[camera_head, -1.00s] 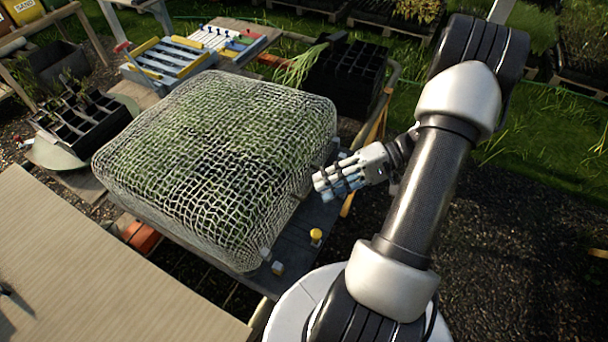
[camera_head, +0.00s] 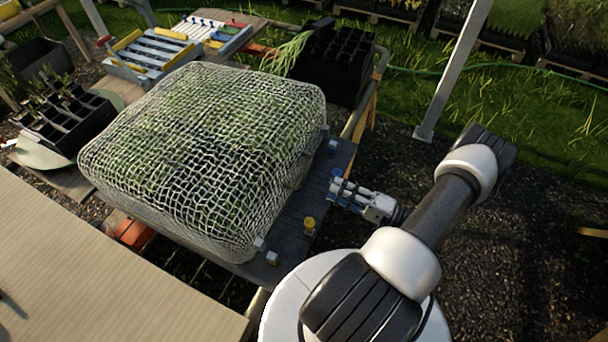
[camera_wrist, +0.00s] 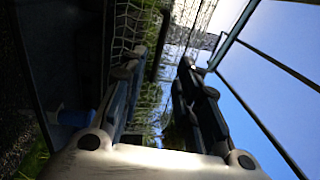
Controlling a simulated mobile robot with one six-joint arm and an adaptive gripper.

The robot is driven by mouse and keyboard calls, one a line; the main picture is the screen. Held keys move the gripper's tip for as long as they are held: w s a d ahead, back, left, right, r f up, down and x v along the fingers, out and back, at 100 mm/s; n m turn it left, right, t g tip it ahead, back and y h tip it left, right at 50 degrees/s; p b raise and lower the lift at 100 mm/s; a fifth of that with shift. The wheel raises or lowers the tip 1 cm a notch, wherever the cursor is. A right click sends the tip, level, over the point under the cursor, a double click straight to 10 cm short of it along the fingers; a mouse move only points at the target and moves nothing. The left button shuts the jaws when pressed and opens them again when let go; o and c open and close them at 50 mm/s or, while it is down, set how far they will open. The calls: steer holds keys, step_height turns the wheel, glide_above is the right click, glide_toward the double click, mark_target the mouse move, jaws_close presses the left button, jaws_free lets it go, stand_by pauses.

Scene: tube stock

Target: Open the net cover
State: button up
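The net cover (camera_head: 205,150) is a white mesh, boxy with rounded corners, closed down over green plants on a dark table. My gripper (camera_head: 333,190) is at the table's right edge, low beside the net's right side, with a visible gap between them in the head view. In the wrist view, my gripper's two fingers (camera_wrist: 164,58) stand apart with nothing held between them. Part of the net (camera_wrist: 128,30) shows beyond the fingers in that view. The far and left lower edges of the net are partly hidden.
A yellow knob (camera_head: 309,224) and small pale blocks (camera_head: 272,258) sit on the table's bare right strip (camera_head: 297,210). A beige board (camera_head: 90,270) lies at lower left. Black seed trays (camera_head: 335,65) stand behind. A grey post (camera_head: 455,70) rises at right.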

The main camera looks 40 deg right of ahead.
mark_target(304, 174)
steer(key=b+x, duration=0.1)
steer(key=x, duration=1)
steer(key=shift+w+a, duration=0.1)
steer(key=shift+w, duration=0.1)
steer(key=shift+c, duration=0.2)
jaws_close()
